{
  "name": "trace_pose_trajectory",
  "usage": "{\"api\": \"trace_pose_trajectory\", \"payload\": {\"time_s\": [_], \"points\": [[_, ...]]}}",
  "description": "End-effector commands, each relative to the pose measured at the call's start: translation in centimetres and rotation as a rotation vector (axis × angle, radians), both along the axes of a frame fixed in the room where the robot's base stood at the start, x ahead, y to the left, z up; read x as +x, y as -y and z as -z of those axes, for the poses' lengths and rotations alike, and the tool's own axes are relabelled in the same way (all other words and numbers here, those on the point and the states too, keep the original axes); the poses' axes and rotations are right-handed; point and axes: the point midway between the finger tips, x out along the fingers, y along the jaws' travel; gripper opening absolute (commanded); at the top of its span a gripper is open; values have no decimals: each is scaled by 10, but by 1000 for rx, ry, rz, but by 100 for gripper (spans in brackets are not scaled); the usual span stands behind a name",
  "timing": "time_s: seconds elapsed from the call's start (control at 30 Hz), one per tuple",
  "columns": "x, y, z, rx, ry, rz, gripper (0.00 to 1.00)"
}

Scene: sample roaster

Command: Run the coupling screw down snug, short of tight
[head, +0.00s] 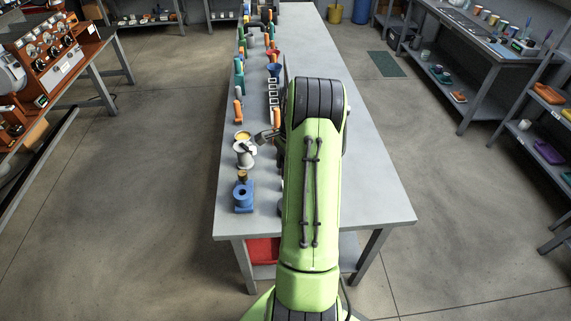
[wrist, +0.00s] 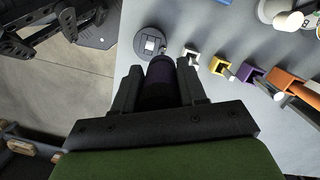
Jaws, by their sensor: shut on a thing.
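In the wrist view, my gripper (wrist: 159,88) is shut on a dark purple cylinder (wrist: 160,72), which sits between its two black fingers. Just beyond the cylinder's far end is a round grey disc (wrist: 151,42) with a pale square on it. I cannot tell whether the cylinder touches the disc. In the head view, my green arm hides most of the gripper. A dark part of it shows beside a white flanged piece with a yellow top (head: 243,148). I cannot make out the coupling screw for certain.
In the wrist view, yellow (wrist: 219,63), purple (wrist: 250,75) and orange (wrist: 290,85) blocks stand to the right. In the head view, a blue fixture (head: 243,197) stands near the bench's front left. The right side of the grey bench (head: 375,190) is clear.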

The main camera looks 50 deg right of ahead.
Motion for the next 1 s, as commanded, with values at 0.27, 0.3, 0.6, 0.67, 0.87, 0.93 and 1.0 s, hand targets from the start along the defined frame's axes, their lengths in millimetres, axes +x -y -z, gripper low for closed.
{"api": "trace_pose_trajectory", "payload": {"time_s": [0.27, 0.3, 0.6, 0.67, 0.87, 0.93, 1.0], "points": [[0, 0, 0, -1, 0, 2, 0], [0, 0, 0, -1, 0, 3, 0], [0, 0, 6, 0, 0, 3, 0], [0, 0, 8, 0, 0, 3, 0], [0, 0, 13, 0, 0, 3, 0], [0, 0, 15, 0, 0, 3, 0], [0, 0, 16, 0, 0, 3, 0]]}}
